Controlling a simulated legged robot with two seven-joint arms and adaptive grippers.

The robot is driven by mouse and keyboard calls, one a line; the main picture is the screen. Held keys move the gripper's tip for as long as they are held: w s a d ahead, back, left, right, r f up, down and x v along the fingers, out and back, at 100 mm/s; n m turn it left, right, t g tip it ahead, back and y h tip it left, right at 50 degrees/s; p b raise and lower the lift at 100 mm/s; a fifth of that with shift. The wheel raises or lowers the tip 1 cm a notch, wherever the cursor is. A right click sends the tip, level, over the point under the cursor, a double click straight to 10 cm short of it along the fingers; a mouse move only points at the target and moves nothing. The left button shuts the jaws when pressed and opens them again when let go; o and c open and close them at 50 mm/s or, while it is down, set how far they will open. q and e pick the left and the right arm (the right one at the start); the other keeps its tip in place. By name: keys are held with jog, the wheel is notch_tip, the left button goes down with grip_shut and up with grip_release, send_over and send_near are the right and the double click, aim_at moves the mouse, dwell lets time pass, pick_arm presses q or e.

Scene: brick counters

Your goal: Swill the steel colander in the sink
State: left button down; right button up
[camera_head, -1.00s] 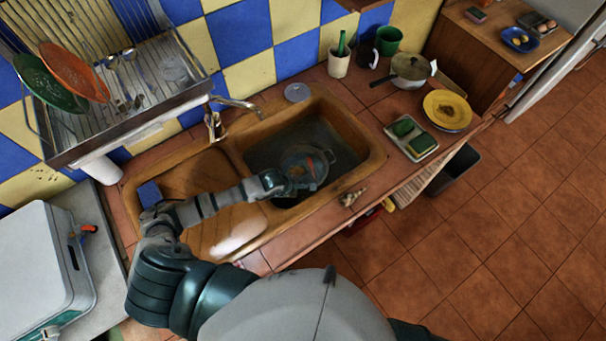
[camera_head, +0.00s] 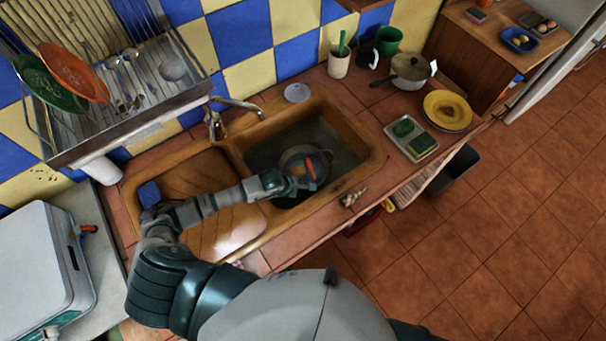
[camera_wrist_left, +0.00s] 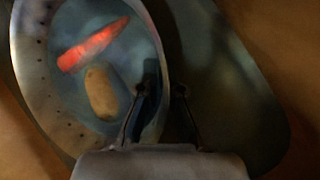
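The steel colander (camera_head: 292,157) is in the right basin of the sink (camera_head: 356,127), held at the rim by my left gripper (camera_head: 297,182). In the left wrist view the colander (camera_wrist_left: 32,75) shows its holed wall, with an orange-red carrot-like piece (camera_wrist_left: 93,45) and a tan potato-like piece (camera_wrist_left: 101,93) inside. My left gripper (camera_wrist_left: 164,92) has one finger inside the wall and one outside, closed on the rim. The basin looks dark and wet; I cannot tell the water depth. My right gripper is out of view.
The faucet (camera_head: 228,108) stands behind the sink, left of the basin. A dish rack (camera_head: 150,100) with plates is at the upper left. A tray with sponges (camera_head: 422,144), a pot (camera_head: 411,70) and a yellow plate (camera_head: 447,110) stand to the right.

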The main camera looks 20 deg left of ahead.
pick_arm(q)
jog(key=shift+f, duration=0.15)
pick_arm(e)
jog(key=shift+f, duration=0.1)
pick_arm(q)
jog(key=shift+f+b, duration=0.55)
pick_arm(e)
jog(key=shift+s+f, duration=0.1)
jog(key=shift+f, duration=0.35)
pick_arm(q)
jog(key=shift+r+p, duration=1.1)
jog(key=shift+r, duration=0.4)
jog(key=shift+r+p, duration=2.55)
jog(key=shift+r, duration=1.05)
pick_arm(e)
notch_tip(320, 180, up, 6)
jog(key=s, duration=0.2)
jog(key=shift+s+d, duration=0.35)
pick_arm(q)
jog(key=shift+r, duration=0.1)
